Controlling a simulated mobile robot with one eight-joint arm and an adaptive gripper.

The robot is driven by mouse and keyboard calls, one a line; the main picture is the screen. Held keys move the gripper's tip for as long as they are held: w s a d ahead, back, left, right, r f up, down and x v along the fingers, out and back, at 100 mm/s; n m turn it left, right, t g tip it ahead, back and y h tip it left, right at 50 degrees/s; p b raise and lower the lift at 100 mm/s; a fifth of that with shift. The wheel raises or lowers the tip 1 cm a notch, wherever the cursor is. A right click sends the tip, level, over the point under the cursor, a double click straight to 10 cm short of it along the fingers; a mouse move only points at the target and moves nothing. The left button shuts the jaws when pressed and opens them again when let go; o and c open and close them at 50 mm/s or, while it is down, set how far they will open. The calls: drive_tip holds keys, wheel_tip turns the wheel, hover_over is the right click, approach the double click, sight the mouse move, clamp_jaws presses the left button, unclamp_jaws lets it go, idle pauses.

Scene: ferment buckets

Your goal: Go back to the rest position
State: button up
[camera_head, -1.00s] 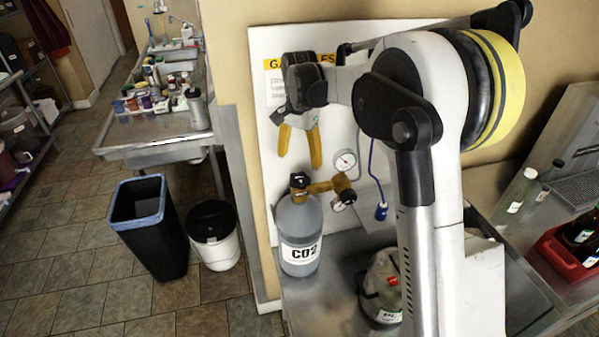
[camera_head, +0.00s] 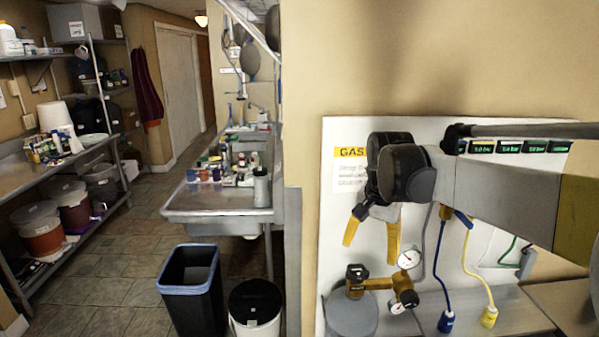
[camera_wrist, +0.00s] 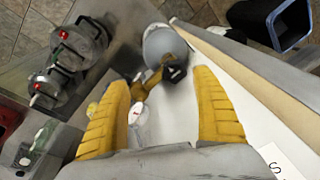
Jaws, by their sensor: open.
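My gripper (camera_head: 372,235) has yellow fingers spread apart, with nothing between them, in front of the white gas board (camera_head: 337,240). It points down above the grey CO2 cylinder (camera_head: 350,315) and its brass regulator (camera_head: 375,283). In the wrist view the open fingers (camera_wrist: 165,110) frame the cylinder top (camera_wrist: 163,47), the brass regulator (camera_wrist: 150,82) and a gauge (camera_wrist: 137,113). The fingers look apart from these things. My arm crosses the right side of the head view and covers part of the board.
A black bin with a blue rim (camera_head: 190,285) and a white bucket with a black lid (camera_head: 255,305) stand on the floor left of the board. A steel sink table (camera_head: 215,205) is behind them. Shelves with buckets (camera_head: 72,200) line the far left. Blue and yellow hoses (camera_head: 465,265) hang at the board.

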drive_tip(key=s+f+n+t+b, duration=0.2)
drive_tip(key=s+f, duration=0.5)
drive_tip(key=s, duration=0.4)
drive_tip(key=s+f+n+t+b, duration=0.3)
drive_tip(key=s+f+b, duration=0.3)
drive_tip(key=s, duration=0.5)
drive_tip(key=shift+s+f+n, duration=0.2)
drive_tip(key=shift+f+n, duration=0.15)
drive_tip(key=shift+n, duration=0.55)
